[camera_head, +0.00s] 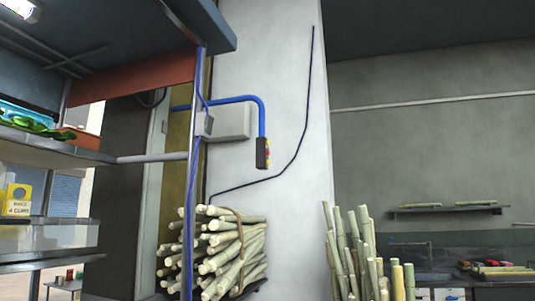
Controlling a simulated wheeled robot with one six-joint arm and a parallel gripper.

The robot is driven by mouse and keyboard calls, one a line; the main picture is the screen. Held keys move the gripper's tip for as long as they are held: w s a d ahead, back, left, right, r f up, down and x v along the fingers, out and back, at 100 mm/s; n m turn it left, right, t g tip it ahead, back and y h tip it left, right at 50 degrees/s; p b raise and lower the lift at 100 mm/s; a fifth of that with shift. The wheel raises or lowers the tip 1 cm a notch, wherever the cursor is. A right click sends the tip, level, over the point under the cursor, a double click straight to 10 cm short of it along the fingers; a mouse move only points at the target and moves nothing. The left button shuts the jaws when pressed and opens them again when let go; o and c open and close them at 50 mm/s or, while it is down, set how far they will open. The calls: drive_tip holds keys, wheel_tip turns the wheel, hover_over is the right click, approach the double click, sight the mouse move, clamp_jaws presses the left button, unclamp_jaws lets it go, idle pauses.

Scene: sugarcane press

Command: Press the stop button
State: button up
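A dark pendant control box (262,153) hangs at the lower end of a bent blue pipe (240,98), in front of the white pillar. Small red and yellow spots show on its right-hand edge. They look like buttons seen side-on, but I cannot tell which one is the stop button. My gripper does not show in this view, so its place relative to the box is hidden.
A bundle of sugarcane (225,250) is stacked below the box, with more upright canes (365,250) to its right. A metal shelf (60,150) and a thin post (190,200) stand at the left. A counter (440,278) is at the back right.

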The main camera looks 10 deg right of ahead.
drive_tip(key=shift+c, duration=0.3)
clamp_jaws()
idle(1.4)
